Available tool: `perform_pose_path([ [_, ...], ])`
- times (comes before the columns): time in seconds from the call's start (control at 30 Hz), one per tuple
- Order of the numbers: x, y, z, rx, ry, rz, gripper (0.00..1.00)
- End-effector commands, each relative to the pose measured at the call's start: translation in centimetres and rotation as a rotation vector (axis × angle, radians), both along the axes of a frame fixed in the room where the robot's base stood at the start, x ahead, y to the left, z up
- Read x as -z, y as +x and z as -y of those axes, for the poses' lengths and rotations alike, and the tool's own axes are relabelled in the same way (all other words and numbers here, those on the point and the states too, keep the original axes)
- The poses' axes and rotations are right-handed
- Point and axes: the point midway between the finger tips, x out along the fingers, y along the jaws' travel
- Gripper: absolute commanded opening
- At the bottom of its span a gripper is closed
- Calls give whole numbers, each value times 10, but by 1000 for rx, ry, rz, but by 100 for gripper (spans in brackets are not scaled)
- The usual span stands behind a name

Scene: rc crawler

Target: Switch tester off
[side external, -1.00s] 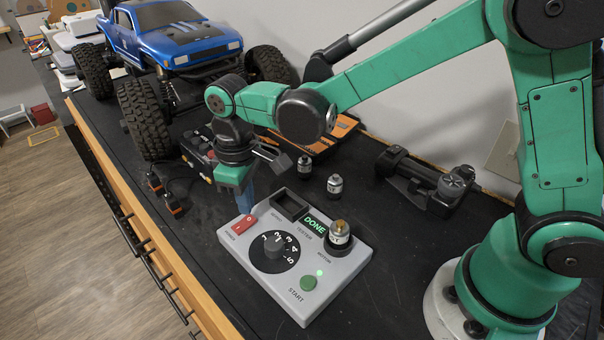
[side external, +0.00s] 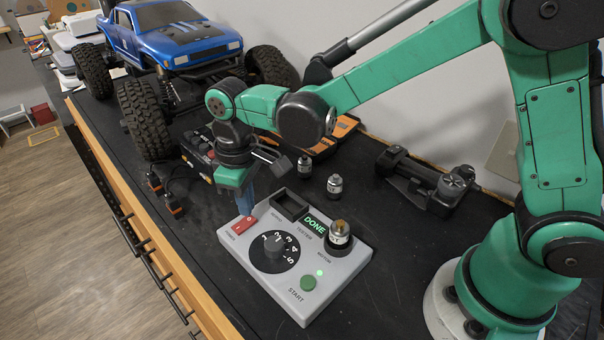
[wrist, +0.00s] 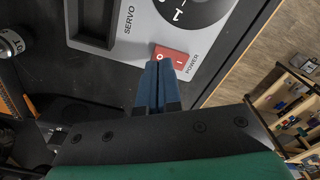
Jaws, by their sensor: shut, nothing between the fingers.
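The grey tester (side external: 335,265) lies on the black bench mat. Its display reads DONE and a small green light glows by the green START button (side external: 308,283). A motor (side external: 340,234) stands in its motor socket; the servo slot (side external: 289,205) is empty. The red power switch (side external: 244,225) is at its left corner, and in the wrist view the switch (wrist: 170,57) shows O and I marks. My gripper (side external: 246,208) is shut and empty. Its blue fingertips (wrist: 157,68) are right at the O end of the switch; I cannot tell whether they press it.
A blue RC truck (side external: 178,38) stands behind on the bench. Two loose motors (side external: 334,186) stand behind the tester. A black device (side external: 425,180) lies at the back right. The mat in front of the tester is clear.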

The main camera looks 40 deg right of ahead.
Motion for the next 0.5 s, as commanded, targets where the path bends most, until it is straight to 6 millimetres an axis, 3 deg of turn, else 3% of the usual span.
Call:
perform_pose_path([
  [0.5,8,0,0,0,0,0,0],
])
